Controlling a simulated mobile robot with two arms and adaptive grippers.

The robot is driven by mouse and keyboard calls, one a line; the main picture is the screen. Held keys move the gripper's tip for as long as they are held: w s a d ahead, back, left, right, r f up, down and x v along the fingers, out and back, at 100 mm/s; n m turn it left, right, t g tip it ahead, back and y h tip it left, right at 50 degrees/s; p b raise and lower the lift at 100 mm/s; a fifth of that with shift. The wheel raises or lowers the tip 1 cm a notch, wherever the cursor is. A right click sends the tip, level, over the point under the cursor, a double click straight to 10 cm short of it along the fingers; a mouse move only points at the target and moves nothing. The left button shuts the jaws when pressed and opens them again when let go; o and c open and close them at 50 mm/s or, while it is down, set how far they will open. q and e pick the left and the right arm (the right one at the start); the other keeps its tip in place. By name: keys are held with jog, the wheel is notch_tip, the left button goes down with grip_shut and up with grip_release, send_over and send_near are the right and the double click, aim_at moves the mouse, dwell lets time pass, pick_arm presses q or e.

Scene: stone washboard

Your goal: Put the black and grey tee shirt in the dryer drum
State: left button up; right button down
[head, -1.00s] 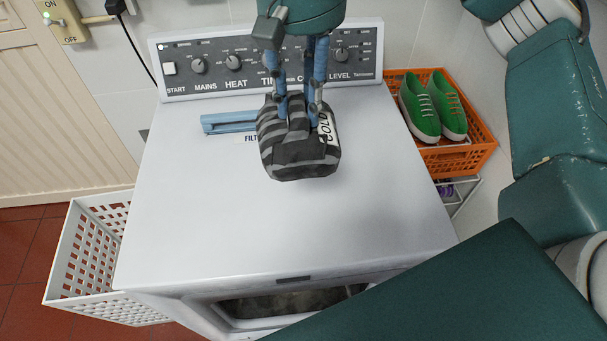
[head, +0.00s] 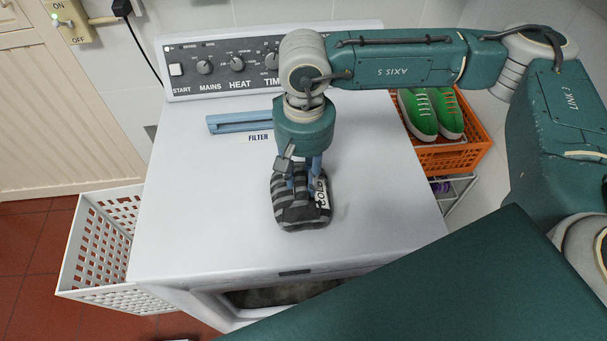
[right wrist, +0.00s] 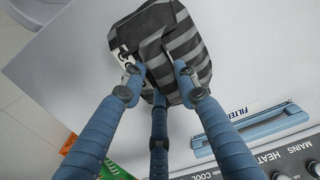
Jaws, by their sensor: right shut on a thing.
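The black and grey striped tee shirt (head: 300,207) is a folded bundle with a white lettered patch, over the white dryer top in the head view. My right gripper (head: 303,183) points down from above, its blue fingers shut on the shirt. In the right wrist view the fingers (right wrist: 157,85) pinch the shirt (right wrist: 185,40). I cannot tell whether the shirt touches the dryer top. The dryer (head: 200,230) has a front opening (head: 285,294) below its front edge, showing a dark drum interior, partly hidden by my arm. My left gripper is not in view.
A blue filter handle (head: 240,122) lies on the dryer top before the control panel (head: 215,65). An orange crate (head: 470,152) with green shoes (head: 434,114) stands at the right. A white laundry basket (head: 85,250) is at the left. The dryer top is otherwise clear.

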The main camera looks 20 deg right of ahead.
jog(key=shift+f, duration=0.65)
jog(key=shift+f, duration=0.2)
jog(key=c, duration=1.3)
grip_release()
jog(key=shift+r, duration=0.1)
